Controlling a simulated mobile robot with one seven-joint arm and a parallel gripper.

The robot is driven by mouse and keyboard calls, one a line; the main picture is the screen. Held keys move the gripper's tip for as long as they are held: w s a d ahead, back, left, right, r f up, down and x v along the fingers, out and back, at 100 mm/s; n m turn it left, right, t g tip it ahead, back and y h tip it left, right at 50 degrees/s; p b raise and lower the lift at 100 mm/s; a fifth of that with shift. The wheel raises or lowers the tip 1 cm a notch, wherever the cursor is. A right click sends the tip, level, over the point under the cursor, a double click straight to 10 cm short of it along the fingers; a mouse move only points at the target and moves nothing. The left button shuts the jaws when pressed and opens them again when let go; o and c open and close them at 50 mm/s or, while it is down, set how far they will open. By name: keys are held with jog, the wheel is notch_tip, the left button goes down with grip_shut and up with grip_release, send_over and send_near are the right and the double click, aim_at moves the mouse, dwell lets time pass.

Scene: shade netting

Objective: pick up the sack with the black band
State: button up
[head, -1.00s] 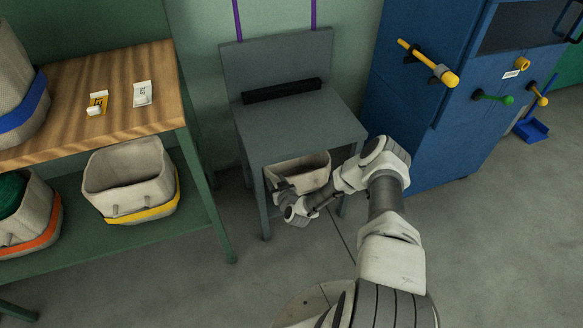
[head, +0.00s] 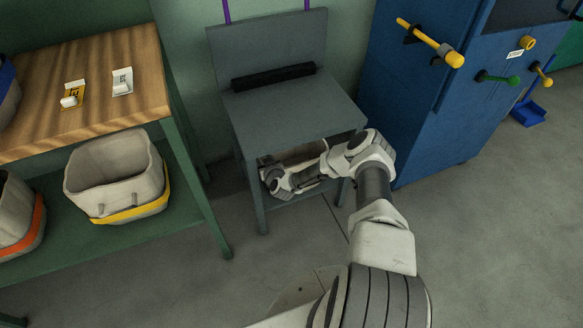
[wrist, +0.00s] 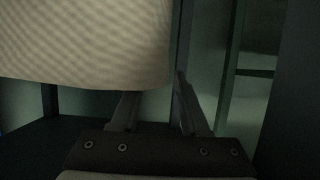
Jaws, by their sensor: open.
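A pale sack (head: 297,158) is under the grey table, mostly hidden by the tabletop and my arm. No black band shows on its visible part. In the wrist view a large pale woven surface (wrist: 85,40), seemingly this sack, fills the upper left. My gripper (wrist: 155,92) is open there. The sack's lower edge covers the left fingertip, and the right finger stands just right of the sack's side. I cannot tell whether either finger touches it. In the head view the fingers are hidden under the table.
The grey table (head: 290,107) has a black bar (head: 274,76) on top; its legs stand close around my arm. A green-framed wooden bench (head: 95,95) at left holds a yellow-banded sack (head: 116,172) and an orange-banded sack (head: 15,212) on its shelf. A blue cabinet (head: 415,115) stands right.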

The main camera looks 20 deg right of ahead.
jog(key=shift+w+f, duration=0.2)
jog(key=shift+w, duration=0.3)
grip_shut()
dwell(1.1)
